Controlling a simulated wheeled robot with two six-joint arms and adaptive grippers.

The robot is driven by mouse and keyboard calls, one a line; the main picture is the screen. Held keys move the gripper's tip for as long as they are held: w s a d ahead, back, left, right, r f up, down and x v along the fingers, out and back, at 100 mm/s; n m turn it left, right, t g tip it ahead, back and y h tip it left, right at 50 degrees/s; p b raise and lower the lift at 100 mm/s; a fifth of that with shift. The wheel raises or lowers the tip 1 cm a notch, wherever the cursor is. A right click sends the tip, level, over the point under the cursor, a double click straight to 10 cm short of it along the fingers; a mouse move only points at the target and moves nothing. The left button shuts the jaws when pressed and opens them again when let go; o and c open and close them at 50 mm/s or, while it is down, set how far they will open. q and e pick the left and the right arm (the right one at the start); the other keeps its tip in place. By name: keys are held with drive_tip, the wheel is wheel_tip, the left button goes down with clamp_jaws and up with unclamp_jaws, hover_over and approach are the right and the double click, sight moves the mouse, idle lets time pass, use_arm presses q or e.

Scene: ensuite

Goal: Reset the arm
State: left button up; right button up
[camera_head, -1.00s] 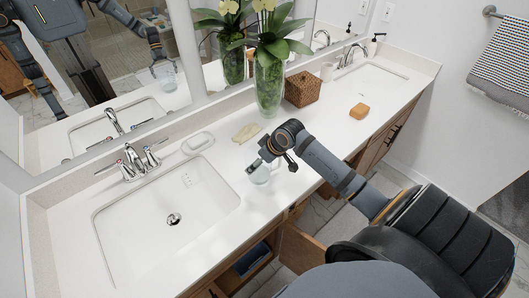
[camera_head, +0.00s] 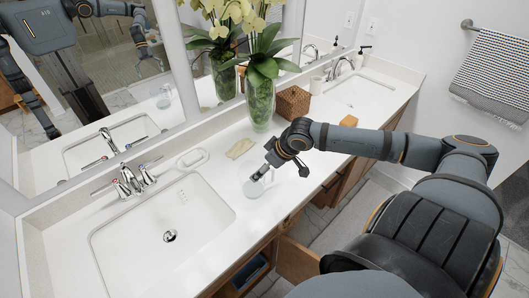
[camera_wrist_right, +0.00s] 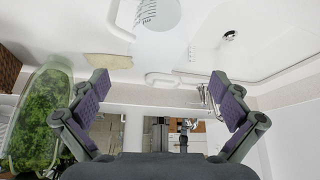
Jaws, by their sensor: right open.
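My right gripper (camera_head: 268,168) is over the counter in the head view, beside a clear glass cup (camera_head: 255,188) near the front edge. In the right wrist view its two purple-padded fingers are spread wide (camera_wrist_right: 160,80), with nothing between them. The clear cup (camera_wrist_right: 160,48) shows there past the fingertips. Whether gripper and cup touch in the head view is hard to tell. My right arm reaches in from the right, its elbow raised and bent. My left gripper is not seen directly; mirror reflections show parts of my body.
Around the gripper are a left sink (camera_head: 160,235), a white soap dish (camera_head: 192,158), a beige cloth-like piece (camera_head: 240,148), a tall glass flower vase (camera_head: 260,105), a wicker box (camera_head: 292,102) and an orange soap (camera_head: 352,120). A cabinet door (camera_head: 298,262) stands open below.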

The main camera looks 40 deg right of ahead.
idle(0.3)
drive_tip(key=s+a+f+m+g+h, duration=0.1)
drive_tip(key=s+a+f, duration=0.35)
drive_tip(key=s, duration=0.25)
drive_tip(key=s+a+f+m+g+h, duration=0.1)
drive_tip(key=s+a+f, duration=0.2)
drive_tip(key=s+a, duration=0.3)
drive_tip(key=s+d+f+m+g+b, duration=0.1)
drive_tip(key=s+d+f+b, duration=0.1)
drive_tip(key=f, duration=1.2)
drive_tip(key=s+d+f+b, duration=0.1)
drive_tip(key=s+d+f, duration=0.1)
drive_tip(key=f, duration=1.1)
drive_tip(key=s+d+f+g+b, duration=0.1)
drive_tip(key=s+f+b, duration=0.1)
drive_tip(key=s+f, duration=1.7)
wheel_tip(320, 180, down, 2)
drive_tip(key=shift+f+g+h+b, duration=0.25)
drive_tip(key=shift+g+h+b, duration=0.05)
drive_tip(key=shift+d, duration=0.1)
